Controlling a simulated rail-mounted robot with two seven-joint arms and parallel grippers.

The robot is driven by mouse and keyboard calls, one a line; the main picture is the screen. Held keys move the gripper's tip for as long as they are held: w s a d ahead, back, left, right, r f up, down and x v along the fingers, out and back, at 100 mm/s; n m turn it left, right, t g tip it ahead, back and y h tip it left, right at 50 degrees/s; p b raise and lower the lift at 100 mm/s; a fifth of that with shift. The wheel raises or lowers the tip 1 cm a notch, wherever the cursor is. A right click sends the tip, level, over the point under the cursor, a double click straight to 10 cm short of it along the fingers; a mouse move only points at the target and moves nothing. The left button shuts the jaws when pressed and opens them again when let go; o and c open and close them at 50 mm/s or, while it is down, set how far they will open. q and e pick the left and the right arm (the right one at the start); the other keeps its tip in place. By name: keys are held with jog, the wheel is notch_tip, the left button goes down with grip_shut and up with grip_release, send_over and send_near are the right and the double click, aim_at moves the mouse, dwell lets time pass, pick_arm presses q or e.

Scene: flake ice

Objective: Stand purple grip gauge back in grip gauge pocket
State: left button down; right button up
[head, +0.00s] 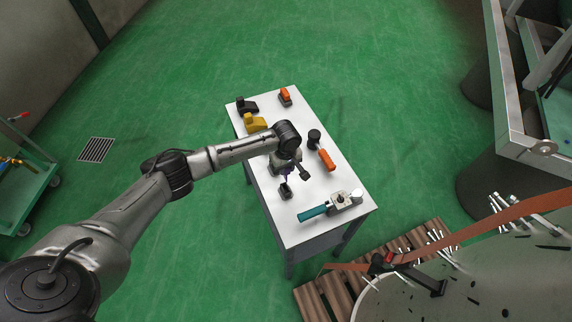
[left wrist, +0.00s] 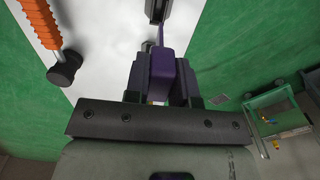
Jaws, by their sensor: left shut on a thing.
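The purple grip gauge (left wrist: 164,66) is between the two dark fingers of my left gripper (left wrist: 160,82) in the left wrist view. The gripper is shut on it, and a thin purple part reaches up from its body. In the head view my left gripper (head: 293,172) is over the white table, largely hidden by its own wrist. A small dark block (head: 285,191) with an opening, perhaps the grip gauge pocket, stands on the table just in front of the gripper. A dark piece also shows beyond the gauge in the left wrist view (left wrist: 157,10). My right gripper is not in view.
The white table (head: 262,206) also holds a teal-handled tool (head: 314,212), an orange-handled tool (head: 326,160), a yellow item (head: 255,123), a black item (head: 246,106) and an orange-black item (head: 285,96). A pallet (head: 335,292) and a large drum lie beyond the front right.

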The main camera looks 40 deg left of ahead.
pick_arm(q)
jog(key=shift+r+p, duration=0.15)
jog(key=shift+p, duration=0.35)
jog(key=shift+f+b, duration=0.75)
jog(key=shift+f, duration=1.3)
jog(key=shift+f+b, duration=0.35)
jog(key=shift+f, duration=0.55)
jog(key=shift+f, duration=0.2)
jog(key=shift+f, duration=0.1)
jog(key=shift+p, duration=0.35)
